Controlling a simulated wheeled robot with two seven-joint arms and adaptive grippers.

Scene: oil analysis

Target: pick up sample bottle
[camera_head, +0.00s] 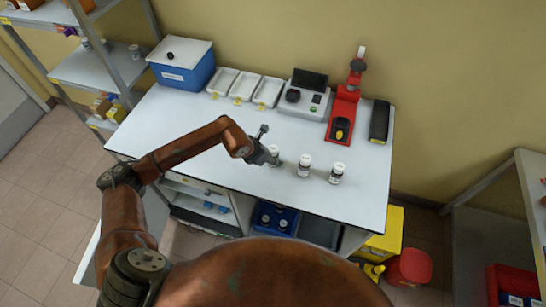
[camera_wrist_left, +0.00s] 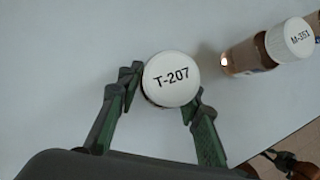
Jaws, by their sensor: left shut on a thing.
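Three small sample bottles with white caps are in a row on the white table in the head view. My left gripper (camera_head: 270,156) is at the leftmost bottle (camera_head: 274,150) and partly hides it. In the left wrist view that bottle's white cap (camera_wrist_left: 171,79) reads T-207. The left gripper's fingers (camera_wrist_left: 163,98) are on both sides of it, shut on it. The middle bottle (camera_head: 304,166) and the right bottle (camera_head: 337,173) stand free. In the left wrist view a brown bottle (camera_wrist_left: 245,57) and a cap marked M-351 (camera_wrist_left: 290,38) are at the upper right. My right gripper is not in view.
Behind, on the table (camera_head: 230,130), are a blue box with white lid (camera_head: 182,65), white trays (camera_head: 244,86), a grey instrument (camera_head: 304,96), a red device (camera_head: 344,100) and a black case (camera_head: 379,121).

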